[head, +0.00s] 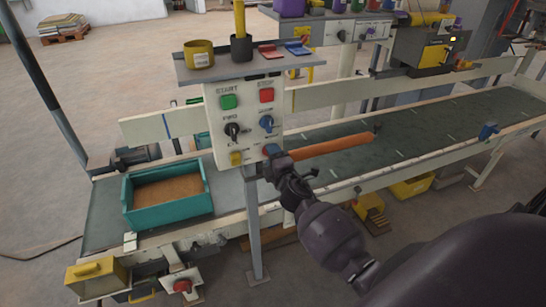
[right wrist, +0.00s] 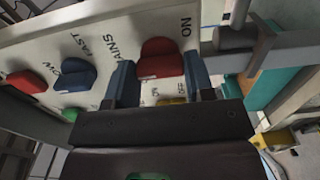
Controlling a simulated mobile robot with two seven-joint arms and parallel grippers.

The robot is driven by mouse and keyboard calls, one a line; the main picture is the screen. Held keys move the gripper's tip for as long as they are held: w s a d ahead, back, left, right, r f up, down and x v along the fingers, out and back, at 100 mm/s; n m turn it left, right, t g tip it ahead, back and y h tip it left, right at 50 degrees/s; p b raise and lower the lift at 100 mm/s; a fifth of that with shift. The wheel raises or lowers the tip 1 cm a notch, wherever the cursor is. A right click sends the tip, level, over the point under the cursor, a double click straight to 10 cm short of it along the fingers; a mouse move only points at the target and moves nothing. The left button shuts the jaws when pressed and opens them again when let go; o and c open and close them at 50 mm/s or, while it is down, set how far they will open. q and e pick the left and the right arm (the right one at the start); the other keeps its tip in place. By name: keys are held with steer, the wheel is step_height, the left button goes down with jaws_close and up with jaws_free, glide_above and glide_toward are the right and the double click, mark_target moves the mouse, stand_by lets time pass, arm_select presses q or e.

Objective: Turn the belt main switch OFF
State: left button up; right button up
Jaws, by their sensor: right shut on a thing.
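The control panel (head: 245,118) stands on a post beside the conveyor. Its main switch is a red knob (right wrist: 160,58) under the letters "AINS", at the panel's lower right in the head view, where my gripper mostly hides it. "ON" is printed beside the knob in the right wrist view. My right gripper (right wrist: 161,82) has its two blue fingers on either side of the red knob and is shut on it. In the head view the right gripper (head: 270,163) is at the panel's lower right corner. My left gripper is not in view.
Close to the switch are a blue knob (head: 266,123), a black knob (head: 232,130), a yellow button (head: 236,158), the green START button (head: 228,102) and the red STOP button (head: 266,95). A teal crate (head: 143,225) sits on the belt (head: 101,215) to the left.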

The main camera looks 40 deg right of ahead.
stand_by(0.4)
steer(key=o, duration=0.9)
steer(key=v, duration=1)
steer(key=shift+s+a, duration=0.2)
steer(key=shift+s, duration=0.15)
